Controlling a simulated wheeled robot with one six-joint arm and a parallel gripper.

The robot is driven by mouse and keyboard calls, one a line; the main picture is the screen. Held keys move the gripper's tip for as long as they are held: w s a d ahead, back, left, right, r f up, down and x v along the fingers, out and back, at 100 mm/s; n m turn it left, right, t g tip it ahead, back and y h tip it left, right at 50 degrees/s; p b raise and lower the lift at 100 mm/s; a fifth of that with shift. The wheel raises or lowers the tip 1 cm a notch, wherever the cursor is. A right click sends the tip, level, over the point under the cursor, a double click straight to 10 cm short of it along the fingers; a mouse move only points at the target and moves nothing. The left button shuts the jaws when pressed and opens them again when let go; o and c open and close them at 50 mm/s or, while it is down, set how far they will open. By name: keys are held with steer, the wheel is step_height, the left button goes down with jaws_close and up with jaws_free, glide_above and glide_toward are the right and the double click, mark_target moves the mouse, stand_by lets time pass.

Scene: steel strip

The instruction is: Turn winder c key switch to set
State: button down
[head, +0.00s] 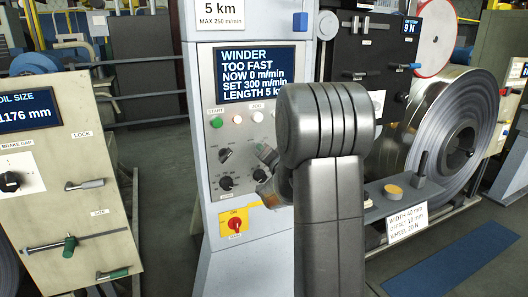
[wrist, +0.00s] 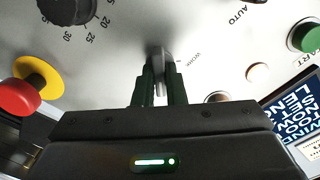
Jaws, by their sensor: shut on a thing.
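The winder panel (head: 208,200) is a grey upright cabinet with a screen (head: 250,72) reading WINDER, TOO FAST, NOW 0 m/min, SET 300 m/min. In the wrist view my gripper (wrist: 159,85) has its two dark green fingers shut on the grey key switch (wrist: 163,58), close to the panel face. The label WORK is readable to the right of the key. A SET label cannot be made out beside it. In the head view my gripper (head: 268,160) is at the panel, and my arm hides most of the key switch.
Around the key in the wrist view are a black scaled knob (wrist: 68,8), a red mushroom button (wrist: 17,98) on yellow, a white button (wrist: 257,72) and a green START button (wrist: 305,36). A large steel coil (head: 455,125) stands right of the panel; another control cabinet (head: 60,180) stands left.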

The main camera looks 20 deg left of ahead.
steer(key=c, duration=1.5)
jaws_free()
steer(key=shift+d, duration=0.1)
steer(key=b+v, duration=0.1)
steer(key=v, duration=1.2)
steer(key=shift+s+d, duration=0.2)
steer(key=shift+s, duration=0.1)
steer(key=shift+w+a, duration=0.1)
steer(key=p+x, duration=0.1)
steer(key=x, duration=1.2)
steer(key=shift+w+a, duration=0.2)
steer(key=shift+w, duration=0.05)
steer(key=shift+s+d, duration=0.1)
